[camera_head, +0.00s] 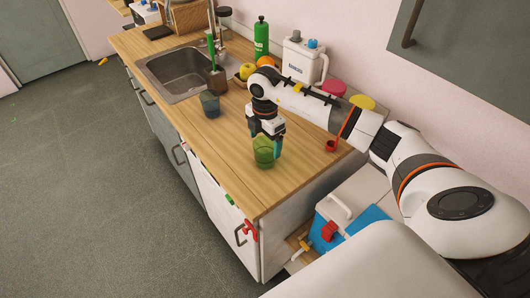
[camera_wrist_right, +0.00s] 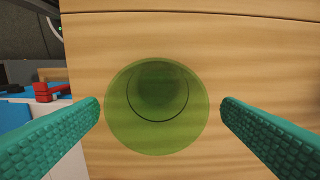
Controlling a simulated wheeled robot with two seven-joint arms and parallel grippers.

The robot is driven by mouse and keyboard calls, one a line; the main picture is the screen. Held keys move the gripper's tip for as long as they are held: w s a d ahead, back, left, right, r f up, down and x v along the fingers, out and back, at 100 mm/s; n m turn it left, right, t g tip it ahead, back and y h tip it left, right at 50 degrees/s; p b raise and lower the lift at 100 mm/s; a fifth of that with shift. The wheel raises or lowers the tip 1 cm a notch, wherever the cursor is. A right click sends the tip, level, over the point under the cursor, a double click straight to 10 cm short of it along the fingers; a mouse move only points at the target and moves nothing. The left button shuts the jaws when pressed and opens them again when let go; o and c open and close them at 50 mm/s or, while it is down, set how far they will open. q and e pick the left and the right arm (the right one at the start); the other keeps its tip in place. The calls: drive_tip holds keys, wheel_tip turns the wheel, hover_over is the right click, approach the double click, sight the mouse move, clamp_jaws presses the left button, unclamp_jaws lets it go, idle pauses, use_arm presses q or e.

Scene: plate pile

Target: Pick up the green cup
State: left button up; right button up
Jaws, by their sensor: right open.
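The green cup (camera_head: 264,152) is see-through and stands upright on the wooden counter near its front right end. In the right wrist view the cup (camera_wrist_right: 156,106) shows from above, its round rim lying between two teal fingers. My right gripper (camera_head: 273,146) is over the cup in the head view, with a teal finger beside the cup's right side. The right gripper (camera_wrist_right: 160,104) is open, with a gap between each finger and the rim. I cannot tell how far down the fingers reach. My left gripper is not in view.
On the counter (camera_head: 222,160), a dark grey cup (camera_head: 210,103) stands left of the green cup, near the sink (camera_head: 184,76). A small red cup (camera_head: 331,146) is to the right. A green bottle (camera_head: 261,38) and a white canister (camera_head: 302,60) stand along the wall.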

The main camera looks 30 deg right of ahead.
sight(265, 150)
wheel_tip(265, 150, down, 4)
drive_tip(key=shift+s+a+r+p, duration=0.15)
drive_tip(key=shift+p, duration=0.6)
drive_tip(key=shift+f, duration=0.35)
drive_tip(key=shift+c, duration=0.3)
drive_tip(key=c, duration=1)
drive_tip(key=shift+r, duration=0.1)
